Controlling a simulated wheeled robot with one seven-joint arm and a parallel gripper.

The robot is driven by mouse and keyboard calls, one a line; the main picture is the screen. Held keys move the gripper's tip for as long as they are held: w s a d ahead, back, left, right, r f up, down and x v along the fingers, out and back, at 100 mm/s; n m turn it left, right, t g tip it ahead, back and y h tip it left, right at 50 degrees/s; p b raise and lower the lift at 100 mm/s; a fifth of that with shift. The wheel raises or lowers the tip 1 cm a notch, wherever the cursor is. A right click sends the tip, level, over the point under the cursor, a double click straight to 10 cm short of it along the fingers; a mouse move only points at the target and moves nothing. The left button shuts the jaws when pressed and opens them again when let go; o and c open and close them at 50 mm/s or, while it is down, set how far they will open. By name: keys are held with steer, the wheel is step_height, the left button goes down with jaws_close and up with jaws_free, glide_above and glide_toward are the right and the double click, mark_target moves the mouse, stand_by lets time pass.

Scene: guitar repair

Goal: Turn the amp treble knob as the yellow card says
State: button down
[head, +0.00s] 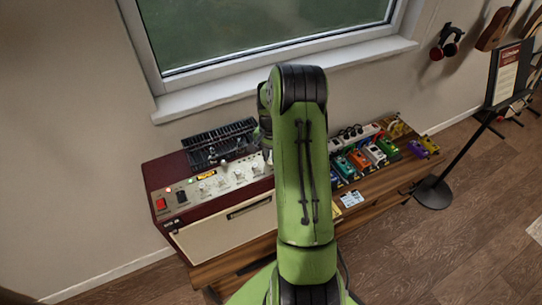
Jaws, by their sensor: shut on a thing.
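The amp (225,224) is a dark red cabinet with a cream front and a pale control panel, standing at the left of the wooden bench. Several pale knobs (222,181) line the panel; their labels and pointers are too small to read. A small yellow card (206,176) with dark marks sits at the back of the panel; I cannot read it. My green arm covers the amp's right end. My gripper (267,154) shows only partly beside the arm, low over the panel's right part. It is shut on an amp knob that is mostly hidden; I cannot tell which.
A black slatted rack (215,142) lies behind the panel. A red switch (161,204) is at the panel's left. Several coloured pedals (375,154) and a white card (352,199) lie on the bench at right. A black stand (434,192) stands beyond, with free floor in front.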

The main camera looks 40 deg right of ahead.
steer(key=m+b, duration=0.2)
steer(key=m, duration=0.3)
steer(key=shift+f, duration=0.1)
steer(key=m+b, duration=0.2)
steer(key=m, duration=0.3)
steer(key=shift+m, duration=0.4)
steer(key=c, duration=1)
jaws_free()
steer(key=shift+r, duration=0.2)
step_height(320, 180, up, 16)
steer(key=p, duration=0.1)
steer(key=shift+f, duration=0.2)
